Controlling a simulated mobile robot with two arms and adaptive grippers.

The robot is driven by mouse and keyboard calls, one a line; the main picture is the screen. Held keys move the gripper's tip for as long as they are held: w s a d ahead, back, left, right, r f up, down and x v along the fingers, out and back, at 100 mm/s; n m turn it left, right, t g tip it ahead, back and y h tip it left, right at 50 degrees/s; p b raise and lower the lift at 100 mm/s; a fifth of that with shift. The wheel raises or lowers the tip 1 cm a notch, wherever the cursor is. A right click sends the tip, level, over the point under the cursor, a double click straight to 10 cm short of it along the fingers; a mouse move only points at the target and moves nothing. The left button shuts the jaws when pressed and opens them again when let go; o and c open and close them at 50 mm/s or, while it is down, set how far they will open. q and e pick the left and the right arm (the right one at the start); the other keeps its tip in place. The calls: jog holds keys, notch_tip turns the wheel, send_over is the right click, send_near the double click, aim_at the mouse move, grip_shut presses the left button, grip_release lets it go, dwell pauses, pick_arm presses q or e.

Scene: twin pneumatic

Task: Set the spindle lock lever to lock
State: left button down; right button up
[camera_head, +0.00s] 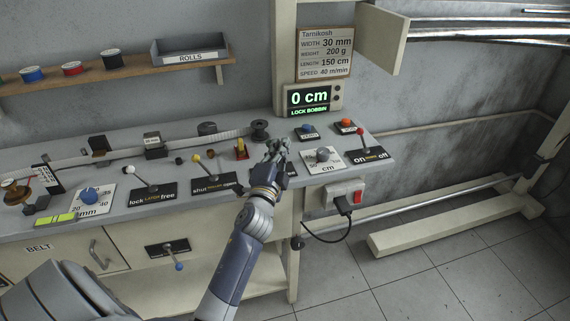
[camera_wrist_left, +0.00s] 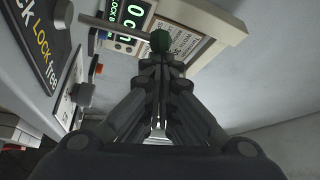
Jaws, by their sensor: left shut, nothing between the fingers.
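The spindle lock lever has a green knob (camera_wrist_left: 160,41) on a metal rod in the left wrist view. Its black plate (camera_wrist_left: 46,50) reads "LOCK" and "free" there, with the other end cut off by the frame. In the head view my left gripper (camera_head: 279,148) hides most of this lever, and only a bit of its plate (camera_head: 292,170) shows. My left gripper is shut and empty, with its fingertips right at the knob, seemingly touching it. My right gripper is in neither view.
A white-knobbed lever (camera_head: 130,170) and a yellow-knobbed lever (camera_head: 197,159) stand left. A cm dial (camera_head: 322,156) and a red-knobbed lever (camera_head: 361,133) stand right. A bobbin (camera_head: 260,130) lies behind the gripper. The display (camera_head: 309,98) reads "0 cm LOCK BOBBIN".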

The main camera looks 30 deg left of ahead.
pick_arm(q)
jog(key=shift+s+a+f+n+t+y+b, duration=0.35)
jog(key=shift+s+a+n+b, duration=0.1)
jog(key=shift+n+b, duration=0.5)
jog(key=shift+s+a+r+n+y+b, duration=0.2)
jog(key=shift+s+a+n+y+b, duration=0.25)
jog(key=shift+n, duration=0.3)
jog(key=shift+s+a+b, duration=0.3)
jog(key=shift+s, duration=0.1)
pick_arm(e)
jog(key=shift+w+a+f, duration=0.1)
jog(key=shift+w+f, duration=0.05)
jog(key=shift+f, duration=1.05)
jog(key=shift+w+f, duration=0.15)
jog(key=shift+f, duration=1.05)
pick_arm(q)
jog(key=shift+r, duration=0.1)
